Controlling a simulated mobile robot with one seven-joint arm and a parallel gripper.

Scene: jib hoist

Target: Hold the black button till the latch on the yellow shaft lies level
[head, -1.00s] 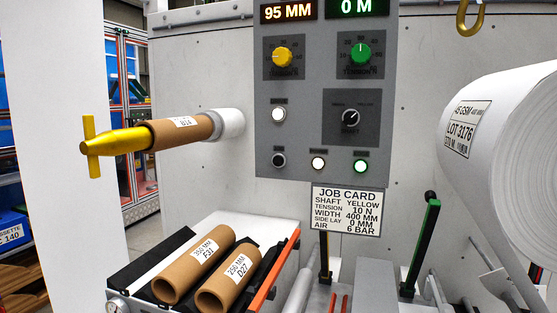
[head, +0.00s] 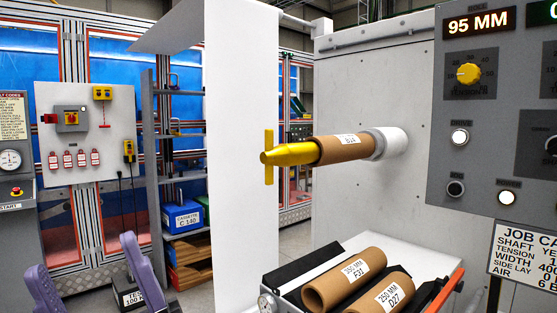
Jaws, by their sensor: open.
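The yellow shaft (head: 290,155) sticks out to the left from the machine's wall, with a brown core labelled B27 or similar (head: 345,148) around it. The latch (head: 269,172) is a yellow crossbar at its free end and stands upright. The black button (head: 455,188) is on the grey control panel at the right, below a lit white button (head: 460,137). My gripper (head: 83,252) shows as two purple fingers at the lower left. It is open and empty, far to the left of the panel and the shaft.
A tray with two brown cores (head: 345,286) juts out below the shaft. A tall white sheet (head: 242,130) hangs left of the latch. A job card (head: 525,256) hangs under the panel. A shelf with blue boxes (head: 187,216) stands behind.

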